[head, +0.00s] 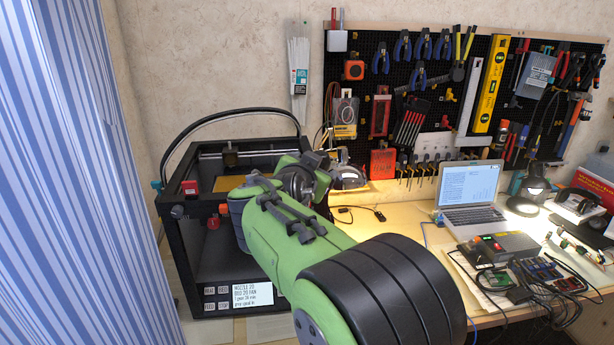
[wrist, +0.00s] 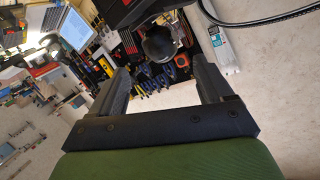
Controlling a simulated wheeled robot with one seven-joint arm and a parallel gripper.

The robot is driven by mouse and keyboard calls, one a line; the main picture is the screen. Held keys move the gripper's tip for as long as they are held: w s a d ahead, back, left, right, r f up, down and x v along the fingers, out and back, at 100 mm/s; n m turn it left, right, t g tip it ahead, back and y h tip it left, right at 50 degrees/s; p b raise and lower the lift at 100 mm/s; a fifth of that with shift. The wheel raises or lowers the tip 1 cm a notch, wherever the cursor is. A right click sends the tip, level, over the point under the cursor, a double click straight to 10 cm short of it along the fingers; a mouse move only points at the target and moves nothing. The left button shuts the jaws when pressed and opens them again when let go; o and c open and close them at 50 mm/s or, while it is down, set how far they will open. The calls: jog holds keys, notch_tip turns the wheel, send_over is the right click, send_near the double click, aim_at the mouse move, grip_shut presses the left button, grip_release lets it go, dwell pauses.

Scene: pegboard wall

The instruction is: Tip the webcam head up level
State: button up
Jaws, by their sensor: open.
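I cannot tell whether a finger touches the dark head. In the head view my green arm reaches over the bench toward the black printer frame, and its wrist hides the fingers. I cannot clearly make out the webcam in that view.
The black printer (head: 206,262) stands close under and beside my arm. A pegboard of tools (head: 430,133) hangs behind the bench. A laptop (head: 469,194), a lit lamp (head: 536,180) and cabled electronics (head: 498,247) are to the right. A striped curtain (head: 75,180) hangs at left.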

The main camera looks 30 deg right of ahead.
jog(key=v, duration=0.6)
jog(key=s+a+f+n+g+y, duration=0.1)
jog(key=s+a+f+n+y, duration=0.2)
jog(key=s, duration=0.5)
jog(key=s+a+f+n+g+y+p, duration=0.1)
jog(key=s+a+f+n+g+y, duration=0.1)
jog(key=s+a+f+n+y, duration=0.2)
jog(key=s+a+f+n+g+y+p, duration=0.1)
jog(key=s+a+f+n+y, duration=0.3)
jog(key=s+a, duration=0.5)
notch_tip(320, 180, down, 3)
jog(key=s+n, duration=0.2)
jog(key=shift+s+n+g, duration=0.3)
jog(key=shift+w, duration=0.1)
